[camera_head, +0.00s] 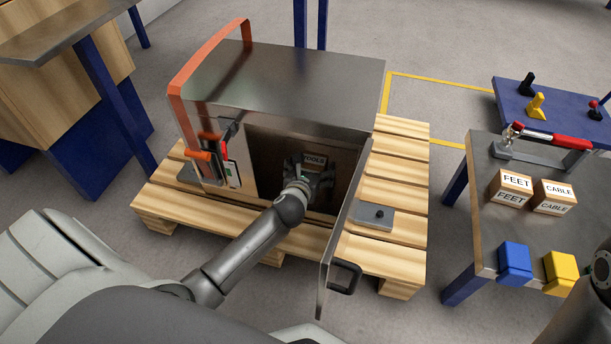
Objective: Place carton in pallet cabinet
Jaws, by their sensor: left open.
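The pallet cabinet (290,85) is a steel box with an orange frame, standing on a wooden pallet. Its door (343,235) hangs open toward me, on the right side of the opening. Whether the fingers touch the carton cannot be told. My right gripper is out of view; only a part of my right arm shows at the lower right edge.
A metal-topped table (490,229) at right holds a FEET carton (510,188), a CABLE carton (554,197), a blue bin (514,262), a yellow bin (561,271) and a red-handled clamp (545,137). Bare pallet slats (398,167) lie right of the cabinet. A wooden bench stands upper left.

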